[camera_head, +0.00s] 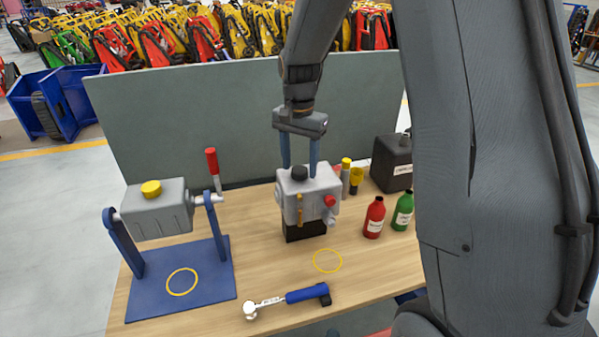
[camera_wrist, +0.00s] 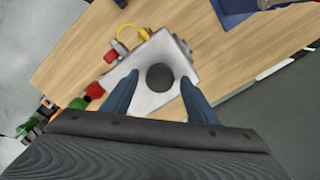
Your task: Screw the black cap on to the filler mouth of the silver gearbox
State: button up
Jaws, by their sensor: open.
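The silver gearbox (camera_head: 321,191) stands on a black base on the wooden bench, near its middle. The black cap (camera_head: 299,173) sits on top of the gearbox, over where a filler mouth would be; the mouth itself is hidden. My gripper (camera_head: 300,166) points down above the gearbox, its two blue fingers open. In the wrist view the black cap (camera_wrist: 160,77) lies between and a little beyond the fingertips of my gripper (camera_wrist: 157,80), with a gap on each side. I cannot tell whether the cap is seated.
A grey tank with a yellow cap (camera_head: 151,188) hangs in a blue stand (camera_head: 217,283) at left. Red (camera_head: 374,218) and green (camera_head: 402,212) bottles and a black canister (camera_head: 391,163) stand right. A blue-handled wrench (camera_head: 306,294) lies in front. A grey panel (camera_head: 200,115) rises behind.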

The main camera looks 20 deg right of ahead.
jog(key=n, duration=0.7)
jog(key=c, duration=0.8)
jog(key=m, duration=0.7)
jog(key=shift+m, duration=1.4)
jog(key=m, duration=0.9)
jog(key=shift+m, duration=0.4)
